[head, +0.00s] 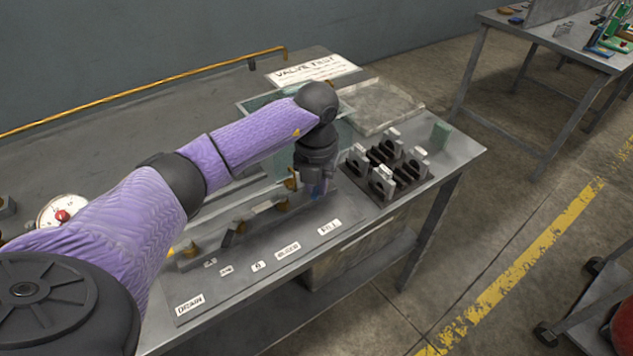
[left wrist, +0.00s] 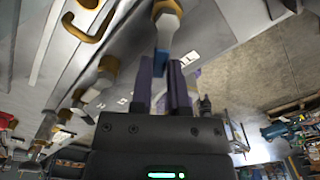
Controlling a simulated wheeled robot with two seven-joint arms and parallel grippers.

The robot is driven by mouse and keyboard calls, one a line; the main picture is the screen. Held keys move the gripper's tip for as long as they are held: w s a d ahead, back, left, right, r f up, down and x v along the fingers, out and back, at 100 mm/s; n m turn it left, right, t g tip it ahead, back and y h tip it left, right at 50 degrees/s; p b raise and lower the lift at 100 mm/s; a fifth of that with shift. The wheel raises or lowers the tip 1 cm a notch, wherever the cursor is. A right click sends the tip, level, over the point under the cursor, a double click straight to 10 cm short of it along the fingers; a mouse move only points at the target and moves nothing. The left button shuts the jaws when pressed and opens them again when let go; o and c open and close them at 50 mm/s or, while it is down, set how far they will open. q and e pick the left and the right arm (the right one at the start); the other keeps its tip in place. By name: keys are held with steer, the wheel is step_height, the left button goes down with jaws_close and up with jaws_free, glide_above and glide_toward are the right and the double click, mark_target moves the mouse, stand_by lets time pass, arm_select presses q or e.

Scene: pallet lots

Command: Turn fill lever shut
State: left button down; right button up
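My left gripper (head: 318,188) points down at the right end of the valve row, behind the FILL label (head: 329,227). In the left wrist view its two fingers (left wrist: 161,75) stand on either side of the blue fill lever (left wrist: 162,62), with no clear gap, and look shut on it. The lever hangs below a pale and brass valve body (left wrist: 167,12). In the head view the gripper and wrist hide most of the lever, so its exact angle is hard to tell. My right gripper is not in view.
Other valves (head: 235,230) run left along the panel towards the DRAIN label (head: 190,303). A dial gauge (head: 62,212) stands at the left. A black rack with grey parts (head: 384,172) and a green block (head: 440,134) are at the right. A VALVE TEST sign (head: 312,70) lies behind.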

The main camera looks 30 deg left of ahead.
arm_select(q)
steer(key=shift+a+m, duration=0.15)
steer(key=shift+m, duration=0.15)
steer(key=shift+a+m, duration=0.35)
steer(key=shift+m, duration=0.65)
steer(key=m, duration=0.1)
steer(key=a+m, duration=0.1)
steer(key=m, duration=0.1)
steer(key=shift+a+m, duration=0.1)
steer(key=shift+m, duration=0.2)
steer(key=shift+w+a+m+b, duration=0.1)
steer(key=shift+a+m+b, duration=0.2)
steer(key=shift+m, duration=0.4)
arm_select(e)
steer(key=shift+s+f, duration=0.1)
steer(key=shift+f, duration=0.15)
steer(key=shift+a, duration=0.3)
arm_select(q)
steer(key=c, duration=0.6)
jaws_free()
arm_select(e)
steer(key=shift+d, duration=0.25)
